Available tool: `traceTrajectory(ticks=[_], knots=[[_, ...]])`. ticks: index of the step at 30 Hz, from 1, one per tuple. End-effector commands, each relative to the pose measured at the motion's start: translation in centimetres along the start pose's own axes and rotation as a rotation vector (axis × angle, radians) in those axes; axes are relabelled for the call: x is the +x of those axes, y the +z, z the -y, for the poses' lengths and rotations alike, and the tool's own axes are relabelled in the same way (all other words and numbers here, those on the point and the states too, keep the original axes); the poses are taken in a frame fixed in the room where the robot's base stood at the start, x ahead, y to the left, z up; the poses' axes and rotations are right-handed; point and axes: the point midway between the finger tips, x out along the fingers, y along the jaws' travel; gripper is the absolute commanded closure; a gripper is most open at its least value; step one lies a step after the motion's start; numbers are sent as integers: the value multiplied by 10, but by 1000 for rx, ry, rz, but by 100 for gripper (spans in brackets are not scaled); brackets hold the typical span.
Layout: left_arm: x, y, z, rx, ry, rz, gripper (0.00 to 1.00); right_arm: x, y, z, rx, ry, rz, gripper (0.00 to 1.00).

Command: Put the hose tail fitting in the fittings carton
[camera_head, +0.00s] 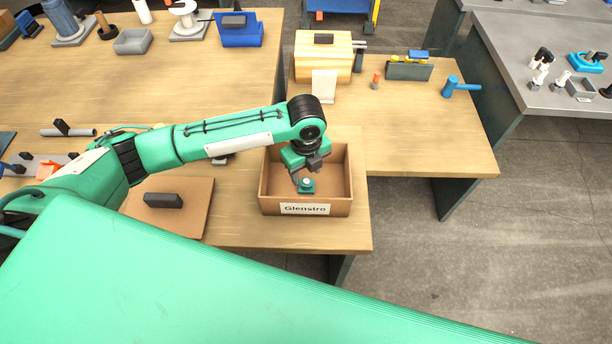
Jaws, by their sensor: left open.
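The fittings carton (263,185) is an open brown box labelled "Glenstro" near the front edge of the wooden table. My left arm reaches in from the left, and my left gripper (306,176) points down inside the carton, with its dark fingers open. A small teal piece with a pale round top (306,186), which looks like the hose tail fitting, is in the carton just below the fingertips. I cannot tell whether it touches a finger or the carton floor. My right gripper is not in view.
A brown board with a dark block (163,201) lies left of the carton. A wooden box (322,60), a white upright plate (324,86) and a blue tool (459,87) stand behind it. A grey table (540,45) is at the right.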

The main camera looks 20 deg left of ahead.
Motion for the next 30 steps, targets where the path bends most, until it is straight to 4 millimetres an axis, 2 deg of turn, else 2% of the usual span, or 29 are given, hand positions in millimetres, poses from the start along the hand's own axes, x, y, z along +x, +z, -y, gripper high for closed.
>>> traceTrajectory(ticks=[6,12,18,30], knots=[[-48,0,1,2,-6,2,51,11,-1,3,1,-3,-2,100],[-80,0,1,0,-4,1,51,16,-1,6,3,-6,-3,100],[-92,0,0,-1,-1,0,51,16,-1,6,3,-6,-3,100],[-92,0,0,0,0,-1,51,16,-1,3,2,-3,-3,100]])
